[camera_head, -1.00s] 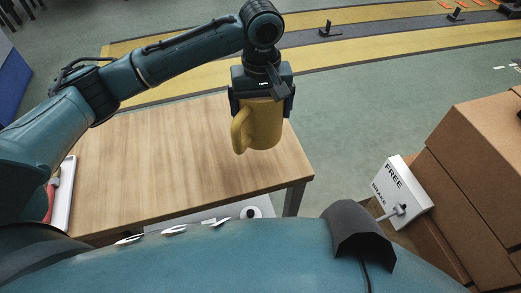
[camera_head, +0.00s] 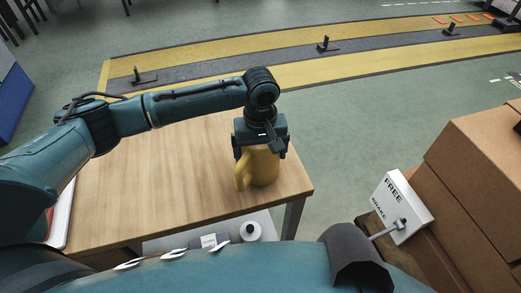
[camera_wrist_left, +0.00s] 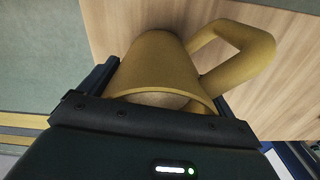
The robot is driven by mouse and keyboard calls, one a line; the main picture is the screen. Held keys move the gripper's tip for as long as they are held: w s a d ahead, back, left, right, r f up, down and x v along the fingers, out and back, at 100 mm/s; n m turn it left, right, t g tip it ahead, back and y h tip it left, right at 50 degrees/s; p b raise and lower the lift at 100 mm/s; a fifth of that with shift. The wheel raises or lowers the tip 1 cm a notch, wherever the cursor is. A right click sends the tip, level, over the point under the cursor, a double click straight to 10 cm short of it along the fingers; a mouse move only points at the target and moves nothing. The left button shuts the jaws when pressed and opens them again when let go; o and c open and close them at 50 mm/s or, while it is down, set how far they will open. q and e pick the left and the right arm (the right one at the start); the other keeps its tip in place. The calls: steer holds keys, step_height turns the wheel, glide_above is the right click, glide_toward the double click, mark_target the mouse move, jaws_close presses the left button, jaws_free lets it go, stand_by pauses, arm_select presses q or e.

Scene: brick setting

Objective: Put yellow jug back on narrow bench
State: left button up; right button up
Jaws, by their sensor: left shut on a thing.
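The yellow jug (camera_head: 264,168) is upright at the right end of the wooden bench (camera_head: 150,185), its handle towards the left and front. My left gripper (camera_head: 261,150) is shut on the jug from above, with a finger on each side of its upper part. In the left wrist view the jug (camera_wrist_left: 158,70) sits between the fingers and its handle shows at the right over the wood. The jug's base appears at or very near the bench top; I cannot tell whether it touches. My right gripper is not in view.
Brown cardboard boxes (camera_head: 475,165) and a white box marked FREE (camera_head: 402,208) stand at the right. A white tray (camera_head: 62,215) lies at the bench's left end. A white roll (camera_head: 251,231) sits below the front edge. The bench's middle is clear.

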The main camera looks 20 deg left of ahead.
arm_select(q)
steer(key=o, duration=0.8)
step_height(320, 180, up, 12)
steer(key=shift+r, duration=0.15)
